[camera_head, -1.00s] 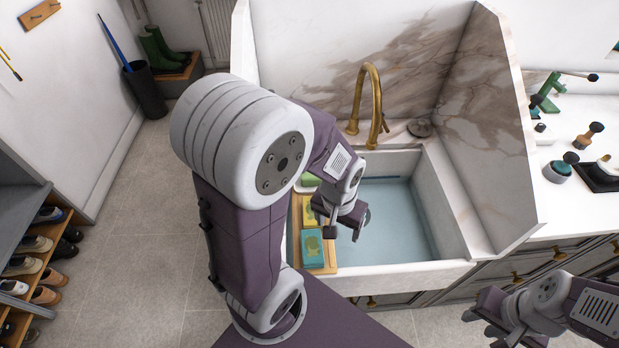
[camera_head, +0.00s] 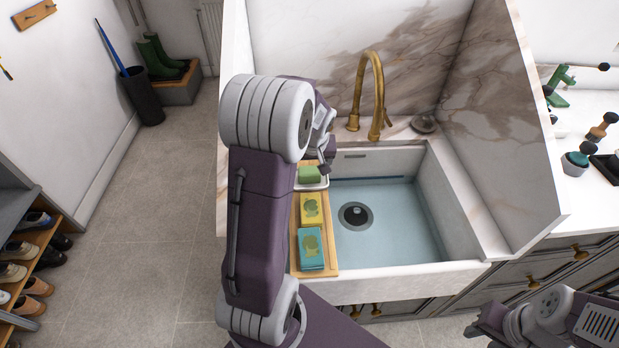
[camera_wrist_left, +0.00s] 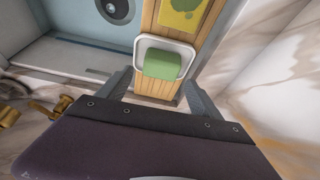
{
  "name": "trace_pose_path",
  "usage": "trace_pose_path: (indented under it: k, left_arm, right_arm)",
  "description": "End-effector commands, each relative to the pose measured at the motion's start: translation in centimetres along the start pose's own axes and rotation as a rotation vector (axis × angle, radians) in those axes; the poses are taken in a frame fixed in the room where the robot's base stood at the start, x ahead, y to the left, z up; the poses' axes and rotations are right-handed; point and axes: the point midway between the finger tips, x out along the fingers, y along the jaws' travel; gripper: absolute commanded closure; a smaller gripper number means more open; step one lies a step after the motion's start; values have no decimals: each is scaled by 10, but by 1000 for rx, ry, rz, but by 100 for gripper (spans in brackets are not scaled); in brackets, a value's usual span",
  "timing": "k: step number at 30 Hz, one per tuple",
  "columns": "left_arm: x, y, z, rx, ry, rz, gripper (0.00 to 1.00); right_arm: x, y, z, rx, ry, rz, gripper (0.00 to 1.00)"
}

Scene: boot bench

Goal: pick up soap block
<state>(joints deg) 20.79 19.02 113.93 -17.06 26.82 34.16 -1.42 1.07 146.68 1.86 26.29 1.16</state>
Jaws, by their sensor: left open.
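The green soap block (camera_head: 309,174) sits in a small white dish (camera_head: 322,184) at the far end of the wooden board. It also shows in the left wrist view (camera_wrist_left: 163,66), in its dish (camera_wrist_left: 188,49). My left gripper (camera_head: 321,165) is by the far side of the soap, partly hidden by its own arm. In the left wrist view the left gripper (camera_wrist_left: 157,88) is open and empty, its fingers to either side of the soap's near end. My right gripper (camera_head: 483,325) is at the lower right, away from the soap; its jaw opening is unclear.
The wooden board (camera_head: 296,257) lies along the left side of the sink (camera_head: 470,268), bearing a yellow packet (camera_head: 312,208) and a teal packet (camera_head: 312,248). A brass tap (camera_head: 378,90) stands behind. A marble side panel (camera_head: 495,130) rises at right.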

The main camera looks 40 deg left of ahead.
Motion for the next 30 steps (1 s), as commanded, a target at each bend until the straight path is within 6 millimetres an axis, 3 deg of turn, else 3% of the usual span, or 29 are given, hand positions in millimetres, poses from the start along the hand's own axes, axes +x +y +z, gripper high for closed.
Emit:
trace_pose_path:
  k: [3, 8, 16, 24, 30]
  left_arm:
    - [16, 0, 0, 1, -1, -1, 25]
    - [21, 0, 0, 1, -1, -1, 25]
    - [66, -3, 0, 1, -2, 0, 25]
    - [70, -3, -2, 2, 0, 1, 25]
    - [70, -3, -1, 2, 0, 1, 81]
  right_arm:
    - [3, 0, 0, 0, 0, 0, 64]
    - [3, 0, 0, 0, 0, 0, 64]
    - [9, 0, 1, 0, 0, 0, 64]
    - [9, 0, 1, 0, 0, 0, 64]
    - [9, 0, 1, 0, 0, 0, 64]
